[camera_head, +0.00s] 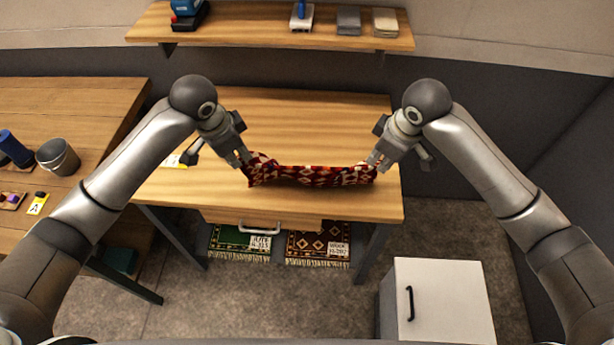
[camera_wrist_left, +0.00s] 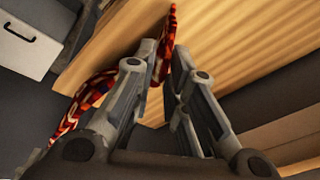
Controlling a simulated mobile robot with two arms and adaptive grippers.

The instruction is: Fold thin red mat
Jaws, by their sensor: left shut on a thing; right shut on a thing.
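The thin red mat (camera_head: 312,175) has a dark red and cream pattern and is bunched into a long narrow strip near the front edge of the wooden table (camera_head: 300,125). My left gripper (camera_head: 244,161) is shut on the mat's left end. My right gripper (camera_head: 376,163) is shut on its right end. The strip sags a little between them. In the left wrist view the mat (camera_wrist_left: 95,92) runs past the fingers of my left gripper (camera_wrist_left: 165,62), and a corner sticks up at the fingertips. I cannot tell how much of the mat touches the table.
A shelf (camera_head: 240,30) with tools is on the back wall. A side table at left holds a grey bucket (camera_head: 58,157) and small items. Rugs (camera_head: 318,246) lie below the table. A white cabinet (camera_head: 445,300) stands front right. The table behind the mat is clear.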

